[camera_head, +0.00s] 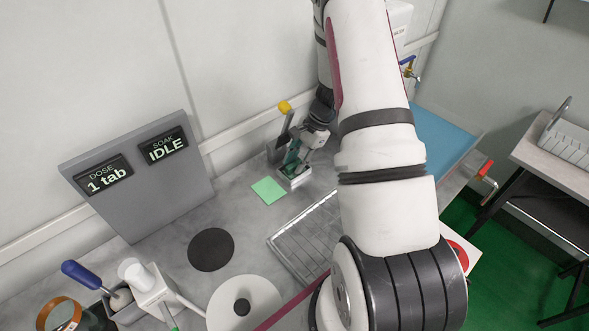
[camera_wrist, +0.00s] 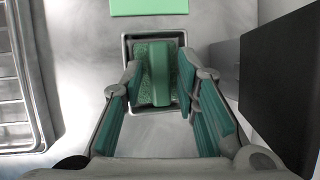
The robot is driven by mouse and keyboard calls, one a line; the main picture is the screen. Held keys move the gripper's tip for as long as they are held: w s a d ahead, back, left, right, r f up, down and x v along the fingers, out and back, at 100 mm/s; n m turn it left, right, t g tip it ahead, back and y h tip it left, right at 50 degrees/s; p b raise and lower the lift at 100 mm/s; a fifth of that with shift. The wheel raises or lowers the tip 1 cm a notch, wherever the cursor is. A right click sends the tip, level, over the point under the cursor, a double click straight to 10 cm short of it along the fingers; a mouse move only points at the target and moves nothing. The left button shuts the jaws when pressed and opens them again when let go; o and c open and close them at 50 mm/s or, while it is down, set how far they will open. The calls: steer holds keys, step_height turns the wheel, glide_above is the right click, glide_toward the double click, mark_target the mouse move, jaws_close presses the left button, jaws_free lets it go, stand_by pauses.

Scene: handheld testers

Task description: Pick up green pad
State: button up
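A green pad (camera_wrist: 160,76) with a raised smooth ridge and rougher sides lies in a small light-rimmed tray (camera_wrist: 126,40) in the wrist view. My gripper (camera_wrist: 160,72) is over the tray, its two teal-lined fingers open on either side of the ridge. Gaps show between the fingertips and the ridge, and I cannot tell the height between them. In the head view my gripper (camera_head: 297,160) reaches down at the tray (camera_head: 296,181), hiding most of the pad. A separate flat light-green square (camera_head: 269,190) lies on the counter beside the tray; its edge shows in the wrist view (camera_wrist: 150,7).
A grey holder (camera_head: 275,150) stands close behind my gripper; a dark block (camera_wrist: 285,85) is close on the right in the wrist view. A ribbed drying tray (camera_head: 305,238) lies in front. A black disc (camera_head: 211,250) and a grey display panel (camera_head: 140,185) are left.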

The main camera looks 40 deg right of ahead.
jaws_close()
steer(key=shift+r, duration=0.15)
